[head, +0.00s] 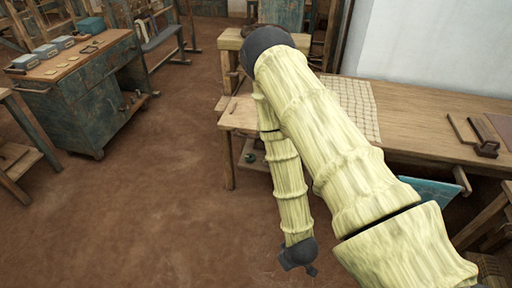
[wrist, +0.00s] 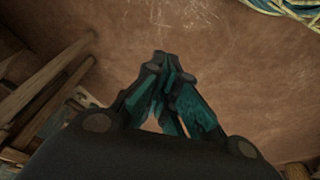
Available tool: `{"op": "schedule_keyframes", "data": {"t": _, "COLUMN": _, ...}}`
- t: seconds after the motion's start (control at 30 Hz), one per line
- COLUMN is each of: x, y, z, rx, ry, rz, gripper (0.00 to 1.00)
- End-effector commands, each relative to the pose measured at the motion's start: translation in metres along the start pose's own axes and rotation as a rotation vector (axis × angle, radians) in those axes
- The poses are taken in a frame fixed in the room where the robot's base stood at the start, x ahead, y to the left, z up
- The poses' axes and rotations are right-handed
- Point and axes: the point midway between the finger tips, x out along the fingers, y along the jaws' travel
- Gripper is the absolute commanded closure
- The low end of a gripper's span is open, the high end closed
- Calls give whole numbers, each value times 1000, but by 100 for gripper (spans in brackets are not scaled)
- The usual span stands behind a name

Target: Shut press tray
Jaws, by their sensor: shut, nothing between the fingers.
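I cannot single out the press tray with certainty. In the head view a light wooden board (head: 238,116) with a small dark grip sticks out at the left end of the long table, partly behind my arm. A teal panel (head: 428,190) sits low at the table's front. My gripper (head: 312,271) hangs low over the brown floor, in front of the table and apart from it, small in the head view. In the wrist view its dark and teal fingers (wrist: 160,62) come together, empty, with bare floor beyond.
The long wooden table (head: 425,115) with a checked cloth (head: 356,104) stands right of centre. A worn blue-green cabinet (head: 90,100) with boxes on top stands at left. Open floor (head: 165,200) lies between. The wrist view shows wooden beams (wrist: 45,80) at left and yarn (wrist: 290,8) top right.

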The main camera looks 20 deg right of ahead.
Motion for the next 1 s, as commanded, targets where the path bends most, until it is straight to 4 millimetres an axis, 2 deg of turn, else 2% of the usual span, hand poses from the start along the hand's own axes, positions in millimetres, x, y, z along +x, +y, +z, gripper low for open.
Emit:
{"op": "schedule_keyframes", "data": {"t": 0.03, "x": 24, "y": 10, "z": -23, "rx": -63, "ry": 69, "rz": 19, "gripper": 100}}
{"op": "schedule_keyframes", "data": {"t": 0.1, "x": 37, "y": 24, "z": -56, "rx": -158, "ry": 160, "rz": 49, "gripper": 100}}
{"op": "schedule_keyframes", "data": {"t": 0.23, "x": 53, "y": 48, "z": -116, "rx": -335, "ry": 319, "rz": 118, "gripper": 100}}
{"op": "schedule_keyframes", "data": {"t": 0.4, "x": 59, "y": 75, "z": -193, "rx": -563, "ry": 515, "rz": 237, "gripper": 100}}
{"op": "schedule_keyframes", "data": {"t": 0.57, "x": 50, "y": 96, "z": -261, "rx": -774, "ry": 687, "rz": 381, "gripper": 100}}
{"op": "schedule_keyframes", "data": {"t": 0.7, "x": 33, "y": 111, "z": -313, "rx": -947, "ry": 820, "rz": 524, "gripper": 100}}
{"op": "schedule_keyframes", "data": {"t": 0.8, "x": 17, "y": 118, "z": -342, "rx": -1050, "ry": 895, "rz": 621, "gripper": 100}}
{"op": "schedule_keyframes", "data": {"t": 0.9, "x": 3, "y": 121, "z": -362, "rx": -1127, "ry": 949, "rz": 699, "gripper": 100}}
{"op": "schedule_keyframes", "data": {"t": 1.0, "x": -8, "y": 124, "z": -374, "rx": -1177, "ry": 982, "rz": 753, "gripper": 100}}
